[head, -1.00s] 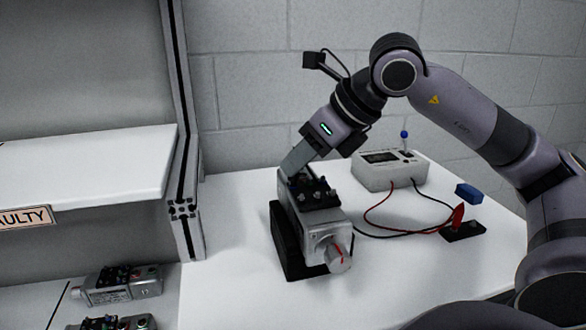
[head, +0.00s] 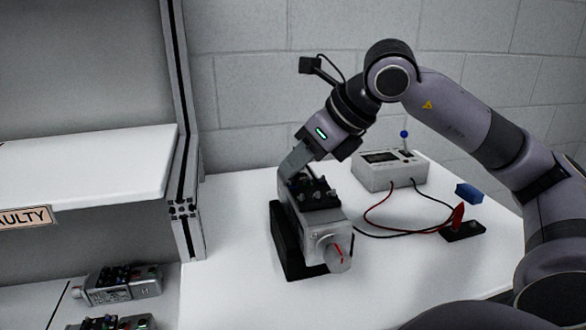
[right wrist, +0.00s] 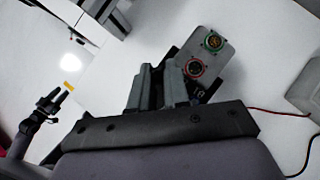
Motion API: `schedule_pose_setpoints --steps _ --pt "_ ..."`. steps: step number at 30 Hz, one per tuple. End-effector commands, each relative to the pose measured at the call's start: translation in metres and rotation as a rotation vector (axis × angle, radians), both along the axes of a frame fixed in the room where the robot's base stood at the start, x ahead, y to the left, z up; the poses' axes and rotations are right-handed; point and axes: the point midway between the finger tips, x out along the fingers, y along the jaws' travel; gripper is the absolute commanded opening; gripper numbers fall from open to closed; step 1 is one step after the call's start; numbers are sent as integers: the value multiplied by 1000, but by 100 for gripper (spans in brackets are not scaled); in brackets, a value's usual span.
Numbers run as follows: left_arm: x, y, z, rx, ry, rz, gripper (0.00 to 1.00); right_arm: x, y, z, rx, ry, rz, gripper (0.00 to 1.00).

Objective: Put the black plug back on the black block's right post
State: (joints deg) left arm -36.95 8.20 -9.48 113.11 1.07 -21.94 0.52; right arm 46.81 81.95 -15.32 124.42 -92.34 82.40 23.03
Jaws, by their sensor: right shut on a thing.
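The black block (head: 468,232) lies on the table at the right in the head view. A red plug (head: 458,217) stands toward its left end; I see no plug at its right end. My right gripper (head: 290,172) is at the far end of the grey servo (head: 325,228). Its jaws (right wrist: 165,88) are shut, close beside the servo's ringed sockets (right wrist: 205,55) in the wrist view. What they hold is mostly hidden; it appears to be the black plug. My left gripper (right wrist: 58,100) seems to show small at the wrist view's left; its jaws are unclear.
The servo rests on a black stand (head: 284,240). A tester (head: 390,172) stands behind, with red and black leads looping over the table. A blue block (head: 468,193) lies at the right. A shelf post (head: 188,225) rises at the left. The front right table is clear.

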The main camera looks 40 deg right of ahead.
Motion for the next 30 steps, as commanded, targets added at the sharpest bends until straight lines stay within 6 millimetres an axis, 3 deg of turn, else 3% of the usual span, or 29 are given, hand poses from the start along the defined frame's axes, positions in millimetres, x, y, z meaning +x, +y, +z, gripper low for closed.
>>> schedule_pose_setpoints --steps 14,30 --pt "0 0 3 0 1 0 46 0 0 4 0 -1 -1 0" --pt "0 0 29 0 1 -1 46 0 0 30 0 -1 -1 0"
